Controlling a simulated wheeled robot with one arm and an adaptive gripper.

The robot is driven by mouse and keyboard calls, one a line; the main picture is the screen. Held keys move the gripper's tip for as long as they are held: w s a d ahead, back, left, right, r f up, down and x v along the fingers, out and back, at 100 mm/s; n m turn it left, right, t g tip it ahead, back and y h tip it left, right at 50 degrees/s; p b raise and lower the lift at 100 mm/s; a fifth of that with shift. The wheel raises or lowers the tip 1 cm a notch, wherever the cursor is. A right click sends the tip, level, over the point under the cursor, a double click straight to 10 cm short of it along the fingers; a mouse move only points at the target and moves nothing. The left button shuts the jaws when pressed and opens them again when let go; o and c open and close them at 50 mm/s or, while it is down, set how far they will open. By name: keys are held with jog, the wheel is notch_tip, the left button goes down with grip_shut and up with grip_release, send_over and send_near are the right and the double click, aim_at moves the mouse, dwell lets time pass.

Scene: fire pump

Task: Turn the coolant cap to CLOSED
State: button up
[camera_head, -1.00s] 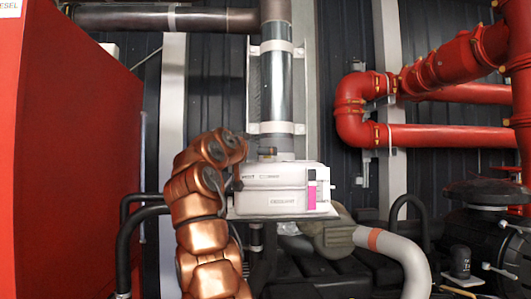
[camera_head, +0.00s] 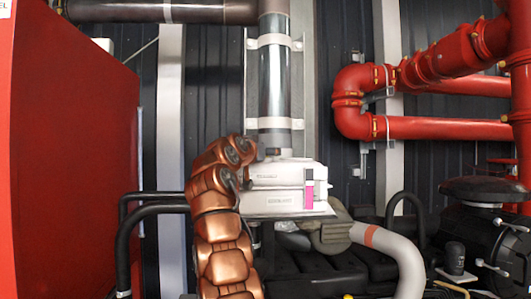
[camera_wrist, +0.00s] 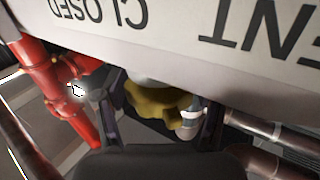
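The coolant cap is a yellow, lobed cap (camera_wrist: 155,103) below the lettered white panel in the wrist view. The panel (camera_wrist: 170,35) carries upside-down lettering, "CLOSED" at left and part of another word, "ENT", at right. My gripper (camera_wrist: 160,118) has its two dark fingers apart, one on each side of the cap. Gaps seem to show between fingers and cap; contact is not clear. In the head view, the white labelled box (camera_head: 275,203) stands at mid-picture with my copper arm at its left. My gripper cannot be made out clearly there.
A grey vertical pipe (camera_head: 275,80) rises behind the box. A large red cabinet (camera_head: 70,150) stands at left. Red pipes (camera_head: 440,128) run at right. A grey hose (camera_head: 400,255) and dark engine parts lie below and right of the box.

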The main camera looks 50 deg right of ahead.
jog(key=c, duration=0.8)
